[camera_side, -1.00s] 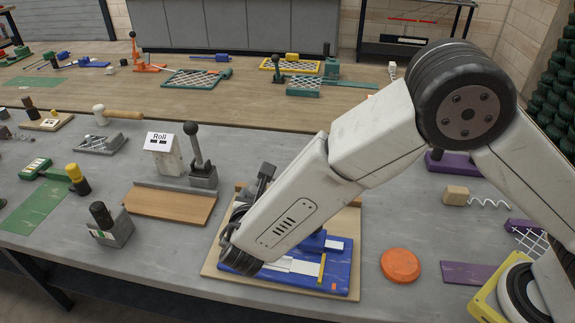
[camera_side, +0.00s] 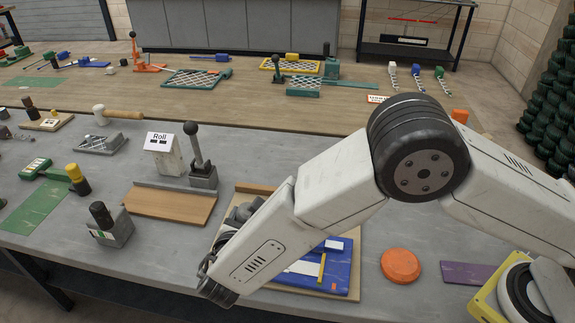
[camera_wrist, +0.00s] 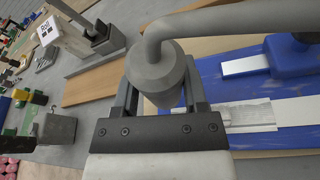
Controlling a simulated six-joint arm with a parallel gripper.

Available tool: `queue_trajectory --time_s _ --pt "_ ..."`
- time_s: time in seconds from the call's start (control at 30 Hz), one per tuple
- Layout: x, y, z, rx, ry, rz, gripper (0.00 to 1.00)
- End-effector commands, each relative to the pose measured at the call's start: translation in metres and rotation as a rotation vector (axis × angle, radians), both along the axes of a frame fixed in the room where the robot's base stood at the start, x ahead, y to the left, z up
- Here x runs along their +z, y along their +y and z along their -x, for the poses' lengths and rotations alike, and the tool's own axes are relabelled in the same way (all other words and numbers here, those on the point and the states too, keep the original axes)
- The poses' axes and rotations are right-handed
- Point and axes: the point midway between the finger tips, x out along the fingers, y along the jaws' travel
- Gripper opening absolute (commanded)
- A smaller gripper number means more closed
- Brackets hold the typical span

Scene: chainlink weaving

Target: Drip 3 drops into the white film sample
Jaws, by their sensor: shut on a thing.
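My gripper (camera_wrist: 163,92) is shut on a grey dropper-like tool (camera_wrist: 157,62) with a rounded, tapering body and a thick bent tube. The tube arches over the top and runs right in the wrist view; its outlet is not in view. The white film sample appears to be the white strip (camera_wrist: 298,111) lying on the blue fixture (camera_wrist: 215,78), right of my gripper. A greyish patch (camera_wrist: 248,116) shows near its left end. In the side view the strip (camera_side: 304,267) is partly behind my forearm, as is the blue fixture (camera_side: 340,272). No drops can be made out.
A wooden board (camera_side: 353,222) lies under the fixture. A second white piece (camera_wrist: 246,66) is on its blue upper part. A Roll sign (camera_side: 160,142), lever stand (camera_side: 203,172) and grey block (camera_side: 112,226) stand left. An orange disc (camera_side: 400,266) lies right.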

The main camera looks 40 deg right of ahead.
Motion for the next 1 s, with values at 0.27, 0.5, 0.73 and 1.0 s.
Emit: queue_trajectory --time_s 0.27,0.5,0.73,1.0 --pt "-0.014 0.003 -0.007 0.000 -0.149 -0.070 0.00" --pt "-0.025 0.006 -0.013 0.000 -0.305 -0.145 0.00" --pt "-0.034 0.007 -0.016 0.001 -0.460 -0.220 0.00" --pt "-0.034 0.008 -0.016 0.001 -0.488 -0.233 0.00"
